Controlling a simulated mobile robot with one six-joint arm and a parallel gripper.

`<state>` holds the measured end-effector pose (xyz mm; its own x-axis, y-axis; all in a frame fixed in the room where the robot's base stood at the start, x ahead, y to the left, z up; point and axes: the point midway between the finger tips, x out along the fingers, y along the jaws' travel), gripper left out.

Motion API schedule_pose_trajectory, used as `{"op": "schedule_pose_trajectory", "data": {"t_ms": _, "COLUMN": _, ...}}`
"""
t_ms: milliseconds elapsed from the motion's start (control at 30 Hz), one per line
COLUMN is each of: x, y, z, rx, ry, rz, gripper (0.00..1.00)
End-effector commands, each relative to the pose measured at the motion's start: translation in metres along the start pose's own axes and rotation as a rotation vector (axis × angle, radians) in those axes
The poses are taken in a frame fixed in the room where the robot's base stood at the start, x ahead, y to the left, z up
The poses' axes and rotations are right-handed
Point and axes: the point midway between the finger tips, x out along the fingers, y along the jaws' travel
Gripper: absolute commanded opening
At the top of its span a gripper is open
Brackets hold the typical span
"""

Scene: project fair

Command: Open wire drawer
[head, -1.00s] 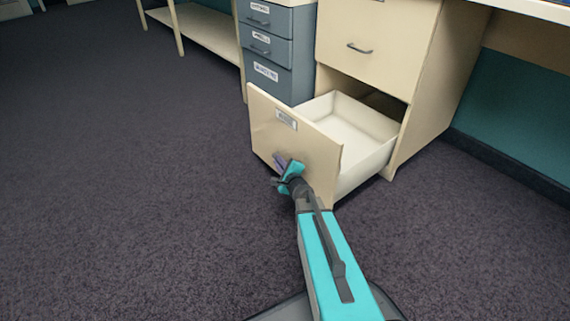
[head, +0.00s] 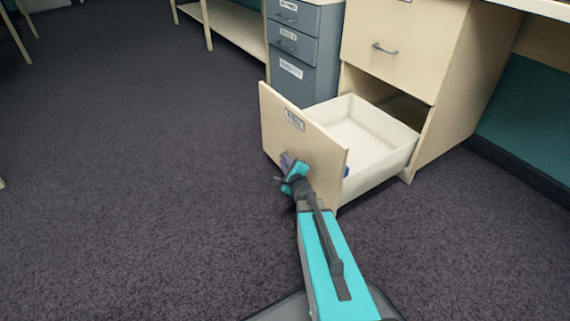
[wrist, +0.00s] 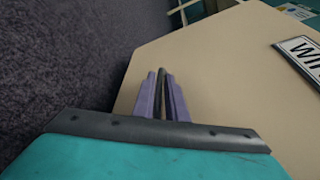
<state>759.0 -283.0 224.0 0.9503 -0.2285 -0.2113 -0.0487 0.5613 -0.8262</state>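The wire drawer (head: 285,135) is the low cream drawer of the cream cabinet, and it stands well out with its pale, empty-looking inside showing. Its front fills much of the wrist view (wrist: 225,75), where a label beginning "WIR" (wrist: 303,58) shows at the right. My gripper (head: 288,163) is at the drawer front, below the label. In the wrist view its purple fingers (wrist: 163,80) are close together on either side of a dark bar, which looks like the drawer's handle (wrist: 162,92). Most of that handle is hidden by the fingers.
A closed cream drawer with a grey handle (head: 384,49) is above. A grey drawer unit (head: 295,75) stands to the left of the cabinet. Dark carpet (head: 130,180) is clear at the left and front. A small blue patch (head: 346,172) by the drawer's front edge is unclear.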

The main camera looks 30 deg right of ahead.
Motion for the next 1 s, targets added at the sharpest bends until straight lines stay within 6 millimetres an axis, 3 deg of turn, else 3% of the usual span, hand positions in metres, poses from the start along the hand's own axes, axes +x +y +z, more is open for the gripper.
{"op": "schedule_pose_trajectory", "data": {"t_ms": 467, "x": -0.006, "y": -0.002, "z": -0.006, "rx": 0.004, "ry": 0.011, "rz": -0.001, "gripper": 0.15}}
{"op": "schedule_pose_trajectory", "data": {"t_ms": 1000, "x": -0.055, "y": -0.003, "z": -0.005, "rx": 0.005, "ry": 0.012, "rz": -0.001, "gripper": 0.15}}
